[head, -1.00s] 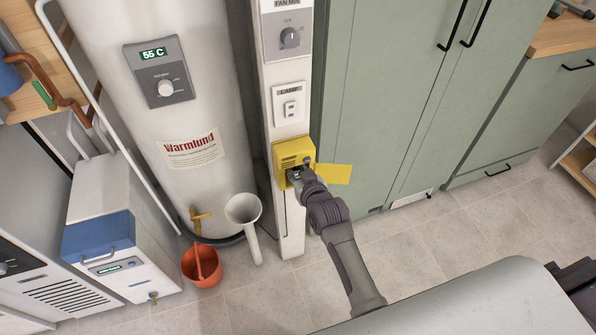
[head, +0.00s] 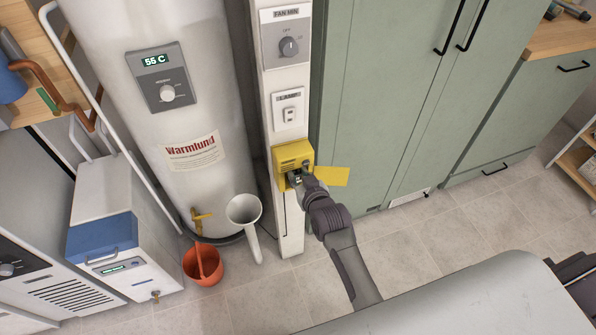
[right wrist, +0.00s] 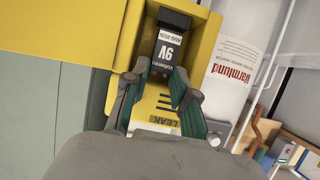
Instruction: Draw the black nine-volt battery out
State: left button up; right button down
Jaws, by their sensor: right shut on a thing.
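The nine-volt battery (right wrist: 170,45) shows in the right wrist view. It has a black end and a dark and white label reading 9V, and it sits in the bay of a yellow leak alarm box (head: 290,154). The box is on the white post, with its yellow flap (head: 331,176) swung open to the right. My right gripper (right wrist: 160,76) is shut on the battery, one finger on each side of its near end. In the head view the right gripper (head: 296,178) is at the box's front and hides the battery. My left gripper is not in view.
The white post (head: 291,218) also carries a lamp switch and a fan knob. A boiler (head: 165,115), a white funnel (head: 245,212) and an orange bucket (head: 203,265) are to the left. Green cabinets (head: 385,110) stand close on the right. The floor in front is clear.

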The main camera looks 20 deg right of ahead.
aim_at(297, 176)
jog(key=shift+s+r+p, duration=0.15)
jog(key=shift+s+p, duration=0.8)
jog(key=shift+s, duration=0.6)
jog(key=shift+s+d+p, duration=0.1)
jog(key=shift+s+p, duration=1.3)
jog(key=shift+s, duration=1.1)
